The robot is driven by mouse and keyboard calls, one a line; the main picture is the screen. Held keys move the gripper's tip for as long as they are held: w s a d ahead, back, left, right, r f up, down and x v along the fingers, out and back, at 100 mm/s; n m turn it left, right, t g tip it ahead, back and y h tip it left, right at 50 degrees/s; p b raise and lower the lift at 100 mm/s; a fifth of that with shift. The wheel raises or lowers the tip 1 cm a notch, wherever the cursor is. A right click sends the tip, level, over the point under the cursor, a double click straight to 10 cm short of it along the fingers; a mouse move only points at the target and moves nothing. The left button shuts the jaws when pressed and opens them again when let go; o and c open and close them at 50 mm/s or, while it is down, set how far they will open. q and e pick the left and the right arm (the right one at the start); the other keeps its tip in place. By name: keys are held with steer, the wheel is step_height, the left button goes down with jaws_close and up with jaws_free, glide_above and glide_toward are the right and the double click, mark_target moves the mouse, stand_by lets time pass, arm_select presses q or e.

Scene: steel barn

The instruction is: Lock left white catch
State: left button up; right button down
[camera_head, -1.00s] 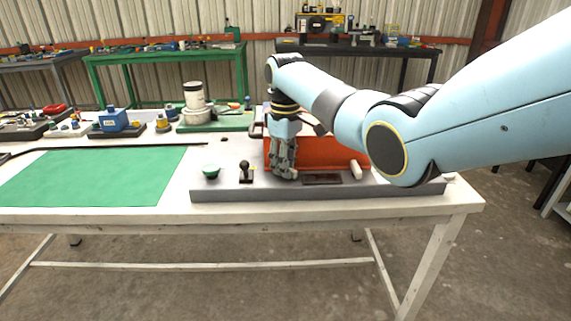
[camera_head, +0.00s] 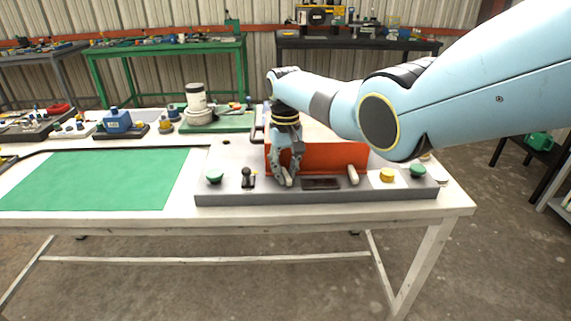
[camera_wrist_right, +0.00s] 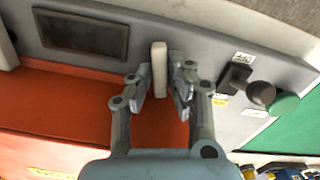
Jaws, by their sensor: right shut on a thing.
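The left white catch (camera_wrist_right: 158,68) is an upright-looking white lever at the front of the orange-red cover (camera_wrist_right: 60,105), on a grey panel. In the head view its lower end (camera_head: 289,180) shows between my fingers. My right gripper (camera_head: 284,180) is shut on this catch. In the wrist view the fingers (camera_wrist_right: 159,82) stand on both sides of it. A second white catch (camera_head: 352,174) stands further right on the same panel, and part of it shows at the wrist view's left edge (camera_wrist_right: 6,45). My left gripper is in neither view.
The panel (camera_head: 222,198) also carries a black lever (camera_head: 248,179), a dark rectangular window (camera_head: 321,184), green knobs (camera_head: 214,176) (camera_head: 417,170) and a yellow knob (camera_head: 387,174). A green mat (camera_head: 95,180) lies clear on the left of the white table.

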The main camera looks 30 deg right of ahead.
mark_target(285, 173)
steer(key=shift+r+m+p, duration=0.1)
steer(key=shift+m+p, duration=0.4)
steer(key=shift+m, duration=1)
steer(key=shift+w, duration=0.1)
steer(key=c, duration=1.3)
jaws_free()
step_height(285, 173, up, 12)
steer(key=shift+f, duration=0.1)
